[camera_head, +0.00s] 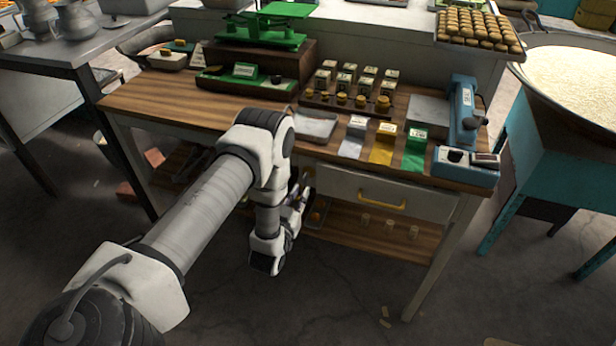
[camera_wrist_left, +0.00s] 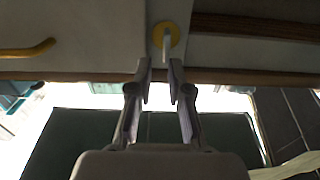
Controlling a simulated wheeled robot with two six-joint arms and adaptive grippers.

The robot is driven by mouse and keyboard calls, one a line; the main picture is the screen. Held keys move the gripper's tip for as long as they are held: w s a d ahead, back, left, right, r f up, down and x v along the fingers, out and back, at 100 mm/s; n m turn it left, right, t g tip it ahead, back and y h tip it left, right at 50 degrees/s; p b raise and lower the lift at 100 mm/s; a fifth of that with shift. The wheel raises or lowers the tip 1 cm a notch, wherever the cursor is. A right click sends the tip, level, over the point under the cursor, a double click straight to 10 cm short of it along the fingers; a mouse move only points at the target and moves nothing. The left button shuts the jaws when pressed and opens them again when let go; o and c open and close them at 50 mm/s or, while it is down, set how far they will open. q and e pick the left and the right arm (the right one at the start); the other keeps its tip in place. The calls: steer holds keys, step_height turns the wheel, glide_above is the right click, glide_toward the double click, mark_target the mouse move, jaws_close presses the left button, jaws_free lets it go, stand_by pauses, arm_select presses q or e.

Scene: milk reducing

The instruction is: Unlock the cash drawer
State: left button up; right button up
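The cash drawer (camera_head: 350,192) is the white front under the wooden counter, with a yellow handle (camera_head: 382,204); it looks shut. In the left wrist view the drawer front (camera_wrist_left: 75,25) and its yellow handle (camera_wrist_left: 28,49) are at the upper left. A round brass lock (camera_wrist_left: 175,33) with a pale key-like piece (camera_wrist_left: 167,44) standing out of it is at the top middle. My left gripper (camera_wrist_left: 160,68) is open, its fingertips on either side of that piece's near end; contact cannot be told. In the head view my left gripper (camera_head: 298,192) is beside the drawer's left end, partly hidden by my arm. My right gripper is not in view.
The wooden counter (camera_head: 180,95) holds scales, stamps, paper stacks and a blue device (camera_head: 465,165) above the drawer. A lower shelf (camera_head: 355,225) with small glasses lies beneath. A round pan (camera_head: 575,75) stands at the right. The floor in front is mostly clear.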

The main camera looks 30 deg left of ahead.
mark_target(304, 181)
arm_select(q)
steer(key=x, duration=0.3)
steer(key=a+p+x, duration=0.1)
steer(key=x, duration=0.2)
steer(key=shift+s+f, duration=0.1)
steer(key=shift+s, duration=0.1)
steer(key=shift+w+d+r, duration=0.2)
steer(key=shift+w+r, duration=0.05)
steer(key=shift+w+f, duration=0.15)
steer(key=shift+w, duration=0.05)
jaws_close()
steer(key=shift+s, duration=0.1)
